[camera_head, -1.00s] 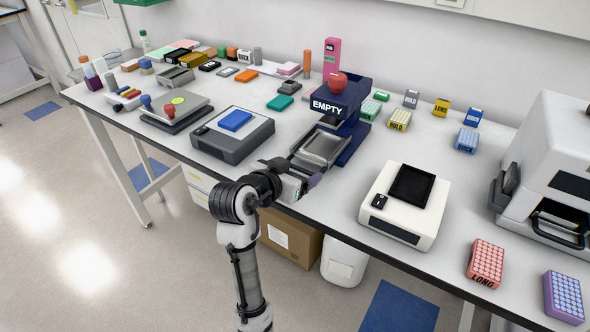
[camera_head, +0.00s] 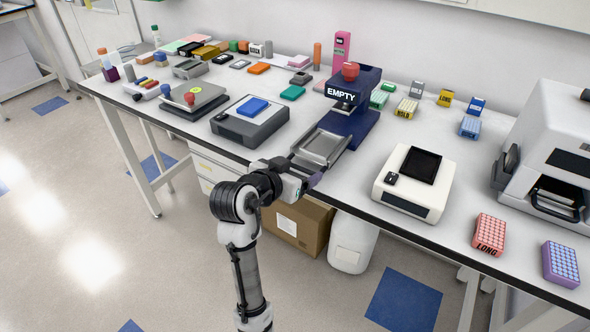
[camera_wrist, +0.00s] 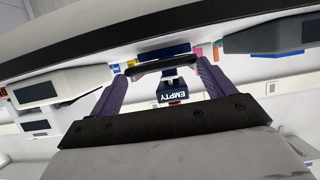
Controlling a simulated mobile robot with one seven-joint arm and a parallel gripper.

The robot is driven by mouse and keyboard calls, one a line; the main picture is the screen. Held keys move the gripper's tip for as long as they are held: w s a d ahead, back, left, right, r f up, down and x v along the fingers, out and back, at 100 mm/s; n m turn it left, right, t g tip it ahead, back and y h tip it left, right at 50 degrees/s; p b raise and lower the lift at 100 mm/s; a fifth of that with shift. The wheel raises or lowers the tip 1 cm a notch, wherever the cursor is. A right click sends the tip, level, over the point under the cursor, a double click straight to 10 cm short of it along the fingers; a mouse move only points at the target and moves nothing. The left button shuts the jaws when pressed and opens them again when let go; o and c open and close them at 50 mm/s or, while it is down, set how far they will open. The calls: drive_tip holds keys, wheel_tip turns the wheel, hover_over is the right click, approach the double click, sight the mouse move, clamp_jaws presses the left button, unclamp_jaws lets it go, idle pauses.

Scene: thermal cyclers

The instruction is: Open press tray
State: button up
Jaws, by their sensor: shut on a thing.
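The press (camera_head: 366,88) is dark blue, with a red knob (camera_head: 350,70) on top and a sign reading EMPTY. Its grey metal tray (camera_head: 322,146) sticks out of the front towards the table's near edge, and its bed looks bare. My gripper (camera_head: 310,181) is at the tray's front end. In the wrist view, the purple fingers of my gripper (camera_wrist: 160,72) are shut on the dark bar handle (camera_wrist: 165,66), one at each end of it. The press shows upside down behind the handle, with its EMPTY sign (camera_wrist: 172,96). The fingertips are partly hidden in the head view.
A grey device with a blue pad (camera_head: 250,122) stands left of the tray, and a white device with a dark screen (camera_head: 415,184) stands right. A large white machine (camera_head: 555,160) is at far right. Several coloured racks and boxes line the back.

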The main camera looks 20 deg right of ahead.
drive_tip(key=o, duration=1.3)
drive_tip(key=b+v, duration=0.5)
drive_tip(key=v, duration=0.8)
drive_tip(key=shift+s+a+b, duration=0.25)
drive_tip(key=shift+b, duration=0.1)
drive_tip(key=shift+r, duration=0.15)
